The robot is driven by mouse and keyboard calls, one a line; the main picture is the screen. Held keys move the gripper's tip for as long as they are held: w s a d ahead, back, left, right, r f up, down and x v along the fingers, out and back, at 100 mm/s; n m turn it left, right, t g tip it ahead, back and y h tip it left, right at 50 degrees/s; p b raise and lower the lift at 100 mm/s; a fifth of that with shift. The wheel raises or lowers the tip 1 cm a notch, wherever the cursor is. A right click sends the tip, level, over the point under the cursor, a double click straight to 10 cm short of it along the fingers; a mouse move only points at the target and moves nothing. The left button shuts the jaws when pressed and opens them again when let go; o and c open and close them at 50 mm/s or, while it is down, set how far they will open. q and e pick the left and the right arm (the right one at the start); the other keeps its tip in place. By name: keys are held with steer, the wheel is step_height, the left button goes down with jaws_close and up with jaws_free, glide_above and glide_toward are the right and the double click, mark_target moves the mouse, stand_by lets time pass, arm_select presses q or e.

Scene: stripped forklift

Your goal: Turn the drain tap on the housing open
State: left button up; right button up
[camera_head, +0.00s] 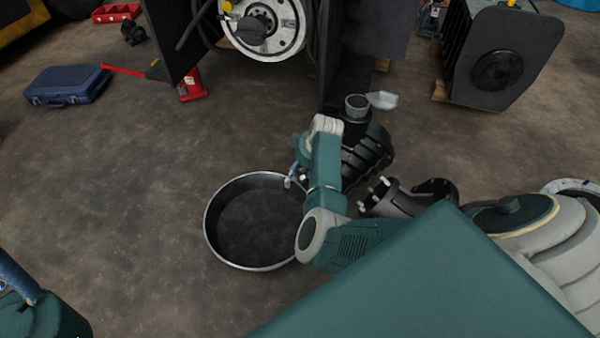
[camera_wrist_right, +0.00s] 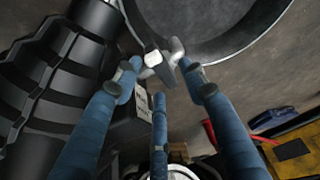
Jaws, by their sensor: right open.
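The black ribbed housing (camera_head: 368,150) stands on the floor, partly hidden behind my right arm; its ribs fill the left of the wrist view (camera_wrist_right: 55,95). A silver drain tap with a small lever (camera_wrist_right: 160,58) shows at the top middle of the wrist view, just ahead of my fingertips. In the head view the tap (camera_head: 289,181) is small, over the edge of the round pan. My right gripper (camera_wrist_right: 160,80) is open, with blue fingers around the space just short of the tap; contact cannot be told. My left gripper (camera_head: 17,278) shows only partly at the lower left.
The round metal pan (camera_head: 212,228) lies on the floor beside the housing. A black pipe elbow (camera_head: 395,200) and a grey casing (camera_head: 570,250) are to the right. A blue case (camera_head: 66,84) and a red jack (camera_head: 192,85) lie farther back.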

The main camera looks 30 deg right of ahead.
steer(key=shift+w+f, duration=0.2)
steer(key=shift+f, duration=0.25)
steer(key=shift+c, duration=0.3)
jaws_close()
